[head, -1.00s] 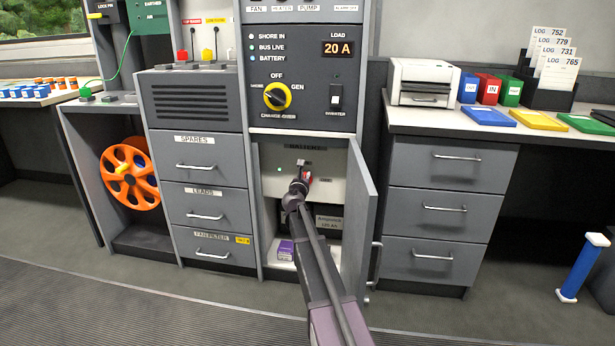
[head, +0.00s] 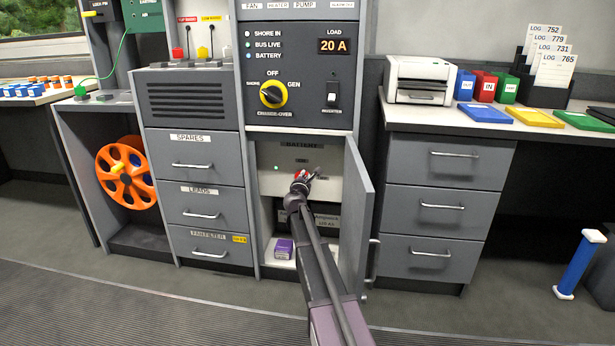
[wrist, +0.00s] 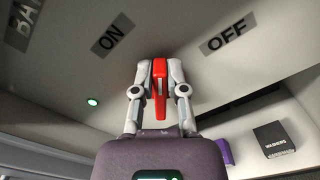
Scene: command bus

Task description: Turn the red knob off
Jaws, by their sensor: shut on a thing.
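The red knob (wrist: 159,85) sits on the light panel inside the open lower cabinet. In the wrist view it stands between the two fingers of my gripper (wrist: 160,75), which are shut on its sides. An ON label (wrist: 108,37) lies up and left of the knob, and an OFF label (wrist: 227,33) up and right. The knob's long axis runs nearly upright in that view, between the labels. In the head view my gripper (head: 303,183) is at the panel under the BATTERY label (head: 301,145) and hides much of the knob. A small green light (wrist: 92,101) is lit.
The cabinet door (head: 358,220) stands open, close to the right of my arm. A yellow change-over knob (head: 273,95) is above. Drawers flank both sides.

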